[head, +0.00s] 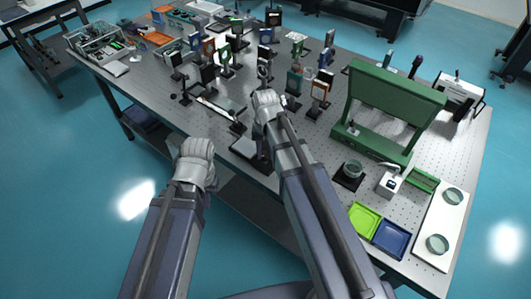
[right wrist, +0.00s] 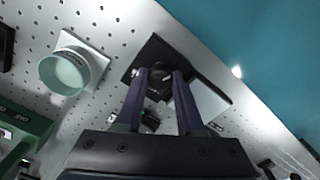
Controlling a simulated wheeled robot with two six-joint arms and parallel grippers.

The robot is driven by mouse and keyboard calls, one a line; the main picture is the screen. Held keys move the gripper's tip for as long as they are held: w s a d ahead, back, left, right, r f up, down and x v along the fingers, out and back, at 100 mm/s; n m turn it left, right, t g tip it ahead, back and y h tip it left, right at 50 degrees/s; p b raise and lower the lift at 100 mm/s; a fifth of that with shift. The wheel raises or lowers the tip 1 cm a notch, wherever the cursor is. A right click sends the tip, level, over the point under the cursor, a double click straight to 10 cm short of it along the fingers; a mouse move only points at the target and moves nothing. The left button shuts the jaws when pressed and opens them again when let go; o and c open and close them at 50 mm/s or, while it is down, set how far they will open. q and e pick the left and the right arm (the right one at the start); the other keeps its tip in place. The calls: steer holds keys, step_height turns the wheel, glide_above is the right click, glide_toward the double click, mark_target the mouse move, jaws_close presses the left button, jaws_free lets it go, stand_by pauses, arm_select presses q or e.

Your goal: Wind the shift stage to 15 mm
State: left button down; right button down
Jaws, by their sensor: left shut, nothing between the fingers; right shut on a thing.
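The shift stage (head: 252,150) is a dark flat unit near the table's front edge, partly hidden by my right arm in the head view. In the right wrist view the stage (right wrist: 150,55) shows as a black base with a pale plate beside it. My right gripper (right wrist: 161,78) is shut on a small black round knob (right wrist: 159,91) at the stage. No scale reading can be made out. In the head view my right gripper (head: 267,100) is over the table. My left gripper (head: 197,150) is shut and empty, in front of the table's edge.
Several optics on posts fill the table behind my right gripper. Green (head: 364,222) and blue (head: 391,239) trays lie at the front right. Floor is clear at left.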

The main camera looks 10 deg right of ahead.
mark_target(266, 155)
steer(key=m, duration=0.6)
steer(key=shift+m, duration=0.4)
stand_by(0.4)
steer(key=c, duration=0.5)
jaws_free()
steer(key=shift+r, duration=0.1)
step_height(266, 155, up, 8)
steer(key=p, duration=0.8)
steer(key=shift+f, duration=0.2)
